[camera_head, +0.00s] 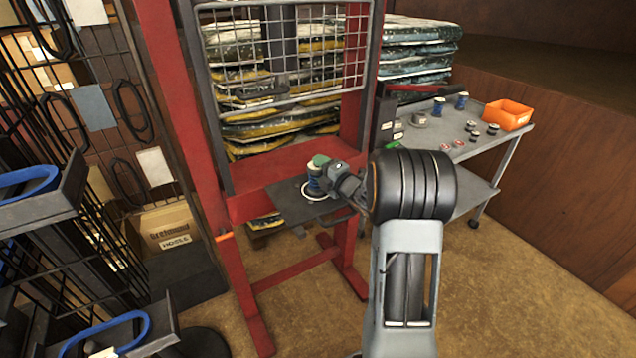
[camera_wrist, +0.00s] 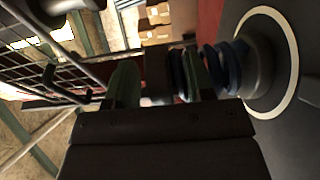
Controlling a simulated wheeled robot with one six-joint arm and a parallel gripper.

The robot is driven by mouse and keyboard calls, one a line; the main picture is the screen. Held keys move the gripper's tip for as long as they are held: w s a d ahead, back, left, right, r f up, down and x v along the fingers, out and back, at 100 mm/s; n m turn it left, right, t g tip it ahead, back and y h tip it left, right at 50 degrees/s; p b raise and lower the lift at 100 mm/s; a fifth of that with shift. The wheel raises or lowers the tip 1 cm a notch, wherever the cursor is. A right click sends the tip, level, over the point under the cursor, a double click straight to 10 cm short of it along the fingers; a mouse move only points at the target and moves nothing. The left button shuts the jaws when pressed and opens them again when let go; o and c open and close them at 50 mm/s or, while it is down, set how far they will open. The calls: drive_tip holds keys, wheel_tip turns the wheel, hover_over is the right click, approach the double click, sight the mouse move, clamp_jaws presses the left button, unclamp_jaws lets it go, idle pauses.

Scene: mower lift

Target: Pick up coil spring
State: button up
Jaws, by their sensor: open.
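A blue coil spring (camera_head: 314,184) stands upright on the dark plate (camera_head: 290,207) of the red press, inside a white ring. In the wrist view the spring (camera_wrist: 220,66) shows as blue coils around a dark seat, with the white ring (camera_wrist: 289,66) at its base. My gripper (camera_head: 322,167) is at the spring's upper part, coming from the right. In the wrist view my gripper (camera_wrist: 157,75) has its two green-padded fingers apart; one finger overlaps the coils and hides part of them. Whether the fingers touch the spring cannot be told.
The red press frame (camera_head: 205,130) and its wire guard (camera_head: 285,50) stand close around the plate. A grey cart (camera_head: 495,150) at the right holds an orange bin (camera_head: 507,114) and several small parts, including blue ones. Wire racks stand at the left. The floor in front is clear.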

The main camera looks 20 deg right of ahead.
drive_tip(key=shift+w+a, duration=0.2)
drive_tip(key=shift+w, duration=0.4)
clamp_jaws()
idle(0.4)
